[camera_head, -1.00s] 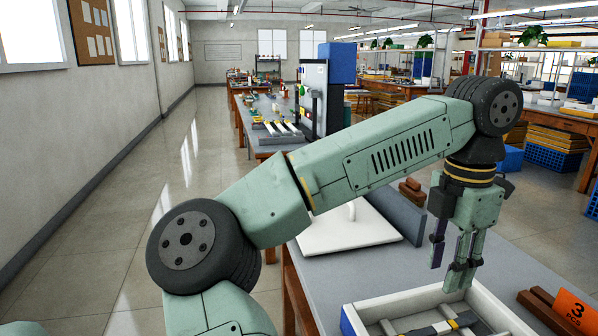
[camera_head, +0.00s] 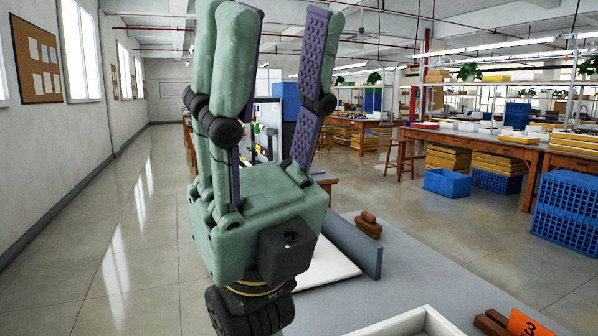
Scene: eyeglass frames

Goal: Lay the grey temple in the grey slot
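My gripper (camera_head: 280,22) is raised close in front of the camera, with its fingers pointing up. The fingers have purple ribbed pads, stand wide apart and have nothing between them. A white-rimmed tray (camera_head: 425,318) shows only its far corner at the bottom edge, to the right of and below my gripper. The inside of the tray is almost all out of view. I cannot make out the grey temple or the grey slot.
On the grey table (camera_head: 440,270) stand a white board (camera_head: 332,268), a grey upright panel (camera_head: 352,246) and brown blocks (camera_head: 368,225). An orange card marked 3 (camera_head: 527,325) leans by a brown wooden holder (camera_head: 492,322) at lower right. The tabletop between them is clear.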

